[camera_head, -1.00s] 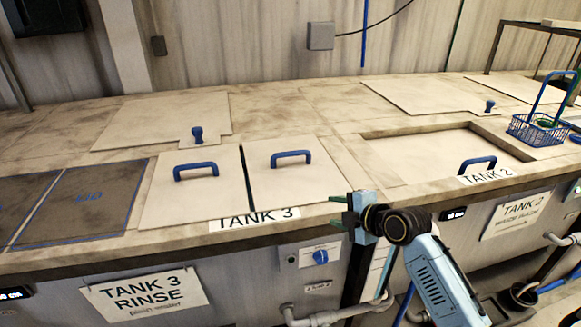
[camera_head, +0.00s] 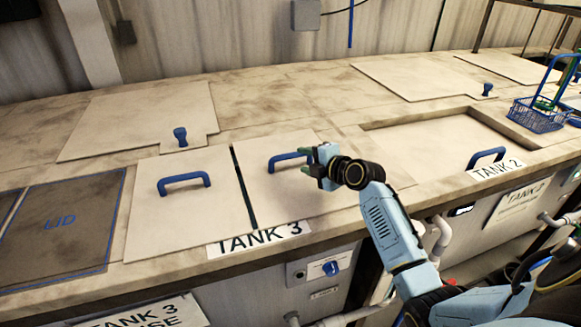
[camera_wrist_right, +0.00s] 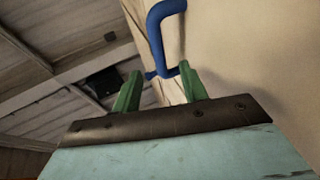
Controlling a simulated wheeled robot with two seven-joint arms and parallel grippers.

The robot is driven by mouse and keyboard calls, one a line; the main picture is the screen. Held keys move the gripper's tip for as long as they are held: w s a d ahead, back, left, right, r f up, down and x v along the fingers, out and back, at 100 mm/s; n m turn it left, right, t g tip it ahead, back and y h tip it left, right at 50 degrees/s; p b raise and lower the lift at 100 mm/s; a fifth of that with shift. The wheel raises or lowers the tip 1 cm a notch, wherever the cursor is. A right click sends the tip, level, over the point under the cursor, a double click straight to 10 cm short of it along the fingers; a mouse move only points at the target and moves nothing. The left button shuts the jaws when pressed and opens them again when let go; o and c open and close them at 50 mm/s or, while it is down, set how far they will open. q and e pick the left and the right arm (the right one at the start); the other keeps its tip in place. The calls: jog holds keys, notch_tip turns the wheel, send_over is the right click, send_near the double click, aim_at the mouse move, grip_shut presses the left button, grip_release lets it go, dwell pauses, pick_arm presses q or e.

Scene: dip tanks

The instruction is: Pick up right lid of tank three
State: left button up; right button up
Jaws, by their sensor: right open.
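The right lid of tank three (camera_head: 283,197) is a flat beige panel lying in place behind the TANK 3 label (camera_head: 258,239). Its blue bar handle (camera_head: 287,157) stands up from it, and the handle's right end is close to my gripper. My right gripper (camera_head: 304,161) is open and empty beside that right end. In the right wrist view, the blue handle (camera_wrist_right: 156,35) rises just beyond the two green fingertips (camera_wrist_right: 158,82), its lower end between or just past them; contact cannot be told. My left gripper is not in view.
The left lid of tank three (camera_head: 175,210) lies beside it across a dark gap. A dark panel marked LID (camera_head: 62,222) is at the left. Tank 2's recess (camera_head: 440,146) has another blue handle (camera_head: 487,156). A blue basket (camera_head: 536,115) stands at far right.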

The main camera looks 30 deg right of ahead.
aim_at(293, 156)
jog(key=shift+w+f, duration=0.2)
jog(key=shift+w, duration=0.45)
jog(key=shift+w+f, duration=0.15)
jog(key=shift+w, duration=0.25)
jog(key=shift+w+a+f, duration=0.1)
jog(key=shift+w, duration=0.3)
jog(key=p+x, duration=0.1)
jog(key=x, duration=0.2)
jog(key=shift+w+f, duration=0.1)
jog(key=shift+w, duration=0.3)
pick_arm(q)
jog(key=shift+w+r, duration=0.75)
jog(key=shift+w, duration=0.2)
pick_arm(e)
jog(key=shift+w+f, duration=0.2)
jog(key=shift+w, duration=0.2)
grip_shut()
